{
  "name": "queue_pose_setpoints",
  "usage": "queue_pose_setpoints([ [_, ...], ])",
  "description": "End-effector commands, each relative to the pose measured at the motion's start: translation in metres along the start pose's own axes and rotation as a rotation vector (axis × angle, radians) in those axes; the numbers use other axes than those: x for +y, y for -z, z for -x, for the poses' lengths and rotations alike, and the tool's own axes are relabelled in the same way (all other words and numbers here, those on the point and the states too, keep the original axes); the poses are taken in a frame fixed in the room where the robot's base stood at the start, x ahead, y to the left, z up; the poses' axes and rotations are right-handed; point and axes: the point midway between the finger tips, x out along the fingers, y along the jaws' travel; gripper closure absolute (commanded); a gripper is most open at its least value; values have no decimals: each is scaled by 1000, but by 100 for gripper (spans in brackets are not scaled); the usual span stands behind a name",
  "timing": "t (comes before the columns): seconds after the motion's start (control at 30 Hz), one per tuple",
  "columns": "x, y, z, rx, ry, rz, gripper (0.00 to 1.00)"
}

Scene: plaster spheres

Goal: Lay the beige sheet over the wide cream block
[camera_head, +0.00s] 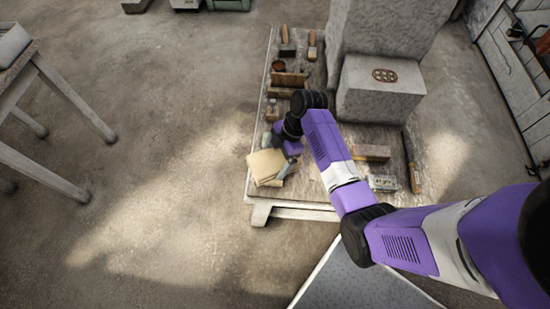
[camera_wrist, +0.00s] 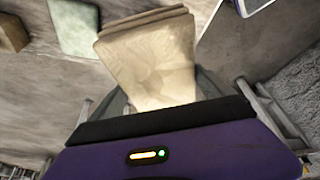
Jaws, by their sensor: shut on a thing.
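The beige sheet (camera_head: 264,164) is a folded, layered cloth at the front left corner of the low platform in the head view. In the wrist view the sheet (camera_wrist: 150,52) extends out from between my fingers, its folded edge at the far end. My gripper (camera_head: 289,165) is shut on the near end of the sheet. In the wrist view my gripper (camera_wrist: 163,92) has its fingers partly hidden beside the cloth. I cannot tell for sure which block is the wide cream block; a tan block (camera_head: 371,152) lies right of my arm. Whether the sheet touches the platform is unclear.
A clear case (camera_head: 383,183) and a long dark bar (camera_head: 411,162) lie at the right. A table (camera_head: 50,75) stands left, with open floor between.

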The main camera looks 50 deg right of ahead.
Motion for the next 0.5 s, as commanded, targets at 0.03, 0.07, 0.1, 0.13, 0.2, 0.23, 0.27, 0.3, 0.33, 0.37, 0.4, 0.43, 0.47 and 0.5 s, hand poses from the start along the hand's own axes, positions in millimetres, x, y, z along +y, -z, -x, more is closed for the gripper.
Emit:
queue_pose_setpoints([
  [0.03,0,0,0,0,-1,0,63],
  [0.07,0,0,0,0,-1,0,63],
  [0.1,0,0,0,0,-1,0,63],
  [0.13,0,0,0,0,-1,0,63],
  [0.2,0,0,-1,0,-1,0,63],
  [0.23,0,-1,-2,0,-1,0,63],
  [0.27,0,-1,-2,0,-1,0,63],
  [0.3,0,-1,-3,0,-1,0,63],
  [0.33,0,-1,-3,0,-1,0,63],
  [0.37,0,-2,-4,0,-1,0,63],
  [0.4,0,-2,-5,0,-1,0,63],
  [0.43,0,-2,-5,0,-1,0,63],
  [0.47,0,-2,-6,0,-1,1,63],
  [0.5,0,-2,-6,0,-1,0,63],
])
